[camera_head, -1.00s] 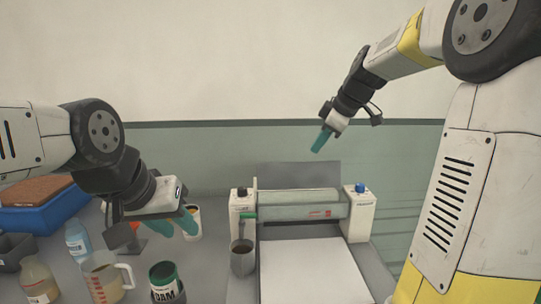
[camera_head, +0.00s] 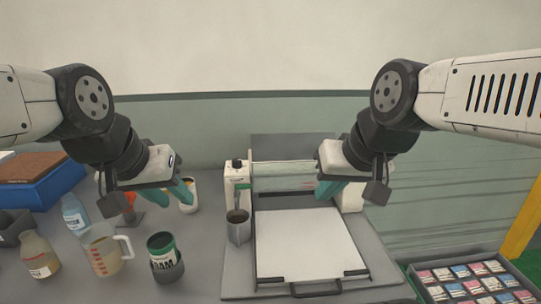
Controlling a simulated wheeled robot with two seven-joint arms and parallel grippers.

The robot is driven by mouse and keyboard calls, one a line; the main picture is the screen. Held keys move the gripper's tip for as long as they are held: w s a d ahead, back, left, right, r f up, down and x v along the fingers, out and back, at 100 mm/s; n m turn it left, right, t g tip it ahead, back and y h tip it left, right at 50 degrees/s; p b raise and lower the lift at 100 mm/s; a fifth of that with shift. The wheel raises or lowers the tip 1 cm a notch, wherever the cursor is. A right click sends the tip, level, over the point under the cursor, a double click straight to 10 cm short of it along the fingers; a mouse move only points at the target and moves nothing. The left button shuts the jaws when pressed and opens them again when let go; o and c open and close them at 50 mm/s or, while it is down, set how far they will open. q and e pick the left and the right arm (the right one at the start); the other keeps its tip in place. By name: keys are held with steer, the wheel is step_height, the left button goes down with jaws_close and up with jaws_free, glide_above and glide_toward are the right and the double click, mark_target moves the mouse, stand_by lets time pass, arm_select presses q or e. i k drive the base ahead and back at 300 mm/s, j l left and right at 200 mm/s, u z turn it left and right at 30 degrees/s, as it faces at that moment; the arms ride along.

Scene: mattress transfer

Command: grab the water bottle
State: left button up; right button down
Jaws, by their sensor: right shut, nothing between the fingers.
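A clear bluish bottle (camera_head: 74,213) with a white label, which looks like the water bottle, stands upright at the left of the table in the head view. My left gripper (camera_head: 183,191) is to the right of this bottle, above the table near a white cup, and holds nothing that I can see. Its teal fingers overlap from this angle, so their gap is unclear. My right gripper (camera_head: 327,189) is shut and empty above the far part of the machine with the white sheet, far to the right of the bottle.
A blue bin (camera_head: 40,189) stands behind. A box of colored packets (camera_head: 470,281) is lower right.

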mark_target(73, 211)
steer(key=u, duration=1.5)
steer(key=i+j+z, duration=0.15)
steer(key=j+z, duration=0.15)
steer(key=i+j+z, duration=0.15)
steer(key=j+z, duration=0.15)
steer(key=i+j+z, duration=0.1)
steer(key=j+z, duration=0.45)
steer(key=j, duration=0.2)
steer(key=i+j, duration=0.1)
